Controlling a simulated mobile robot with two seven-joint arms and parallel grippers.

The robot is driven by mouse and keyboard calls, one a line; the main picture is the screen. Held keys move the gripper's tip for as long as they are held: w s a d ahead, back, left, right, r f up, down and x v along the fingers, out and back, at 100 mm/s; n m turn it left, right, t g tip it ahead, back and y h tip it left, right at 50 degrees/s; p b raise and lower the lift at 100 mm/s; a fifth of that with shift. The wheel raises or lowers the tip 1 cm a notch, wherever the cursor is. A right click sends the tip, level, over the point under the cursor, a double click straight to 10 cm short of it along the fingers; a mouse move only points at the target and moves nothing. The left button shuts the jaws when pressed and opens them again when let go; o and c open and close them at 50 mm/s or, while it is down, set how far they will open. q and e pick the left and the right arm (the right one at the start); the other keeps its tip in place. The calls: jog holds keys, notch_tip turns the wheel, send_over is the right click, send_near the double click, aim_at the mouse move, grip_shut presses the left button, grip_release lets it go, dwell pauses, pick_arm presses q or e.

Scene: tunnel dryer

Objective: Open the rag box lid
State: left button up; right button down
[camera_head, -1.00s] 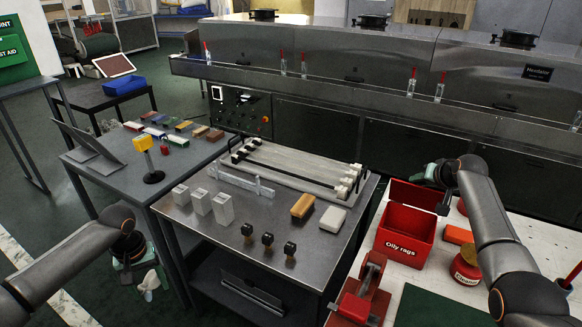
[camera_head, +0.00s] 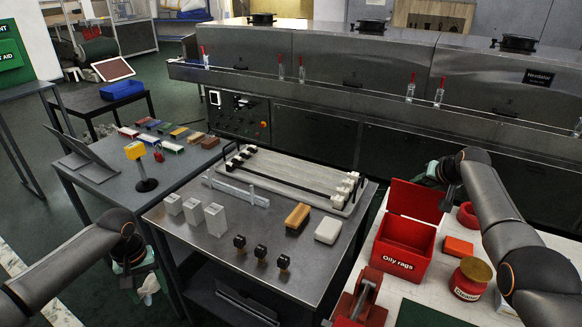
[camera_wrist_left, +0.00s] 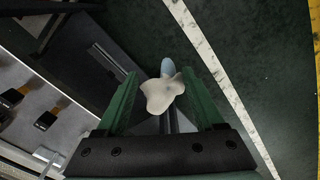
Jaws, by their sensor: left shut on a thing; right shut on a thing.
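The red rag box (camera_head: 402,256), labelled "Oily rags", stands on the white table at the right of the head view. Its lid (camera_head: 412,200) stands raised at the back edge, and the box's inside shows. My right gripper (camera_head: 446,198) is at the lid's right edge and shut on it; the arm hides part of the contact. My left gripper (camera_head: 140,275) is at the lower left, shut on a crumpled whitish rag (camera_head: 148,288). In the left wrist view the rag (camera_wrist_left: 161,93) sits between the green fingers, above the dark floor.
An orange block (camera_head: 458,247), a red jar with a tan lid (camera_head: 469,280) and a red ring (camera_head: 467,214) stand right of the box. A red clamp-like device (camera_head: 359,302) is in front. A metal table (camera_head: 225,255) with blocks and a rack lies to the left.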

pick_arm(q)
jog(key=shift+w+d, duration=0.2)
jog(key=shift+w, duration=0.2)
pick_arm(e)
jog(key=shift+w+d+f, duration=0.2)
jog(key=shift+w+d, duration=0.1)
jog(key=c, duration=0.7)
grip_release()
pick_arm(q)
jog(key=shift+r, duration=0.2)
pick_arm(e)
jog(key=shift+r, duration=0.1)
pick_arm(q)
jog(key=shift+r+p, duration=0.5)
jog(key=shift+p, duration=0.2)
jog(key=shift+r+p, duration=0.8)
jog(key=shift+p, duration=0.05)
jog(key=shift+r, duration=0.1)
pick_arm(e)
jog(key=shift+v, duration=5.9)
